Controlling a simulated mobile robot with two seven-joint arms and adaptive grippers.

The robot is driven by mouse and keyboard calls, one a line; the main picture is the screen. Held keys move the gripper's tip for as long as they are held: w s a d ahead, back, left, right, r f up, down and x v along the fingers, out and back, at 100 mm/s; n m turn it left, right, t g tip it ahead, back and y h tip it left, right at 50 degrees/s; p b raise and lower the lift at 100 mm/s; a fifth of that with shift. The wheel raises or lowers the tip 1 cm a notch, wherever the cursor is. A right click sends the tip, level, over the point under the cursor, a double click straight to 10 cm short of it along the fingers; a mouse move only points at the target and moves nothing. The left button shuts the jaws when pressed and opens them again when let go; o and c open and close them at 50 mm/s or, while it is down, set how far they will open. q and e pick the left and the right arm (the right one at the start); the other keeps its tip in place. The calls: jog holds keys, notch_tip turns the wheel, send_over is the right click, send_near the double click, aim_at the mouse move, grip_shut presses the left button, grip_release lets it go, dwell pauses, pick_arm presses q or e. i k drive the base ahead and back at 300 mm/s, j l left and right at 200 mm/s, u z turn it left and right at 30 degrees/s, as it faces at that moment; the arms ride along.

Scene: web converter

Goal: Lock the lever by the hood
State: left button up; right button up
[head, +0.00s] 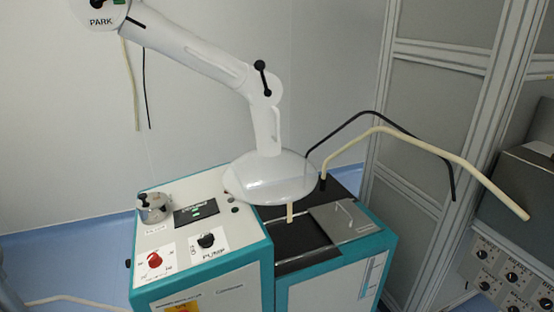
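A small black lever (262,78) with rounded ends sits on the joint of a white jointed extraction arm. It stands nearly upright, leaning slightly. Below that joint, a pale translucent hood (270,180) hangs over the top of a teal and white machine. Neither of my grippers shows in the head view, and nothing is touching the lever or the hood. I cannot tell from this view whether the lever is locked.
The white arm (190,50) runs up left to a joint marked PARK. The machine (215,265) has a red knob (155,260), a PUMP knob (206,241) and a metal fitting (153,207). Black and cream hoses (440,152) arch rightward. Grey cabinets and a knob panel stand right.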

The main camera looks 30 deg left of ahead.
aim_at(260, 65)
jog(key=u, duration=0.4)
jog(key=i+u, duration=0.15)
jog(key=u, duration=0.7)
jog(key=i+u, duration=0.15)
jog(key=u, duration=0.3)
jog(key=l+u, duration=0.1)
jog(key=u, duration=0.3)
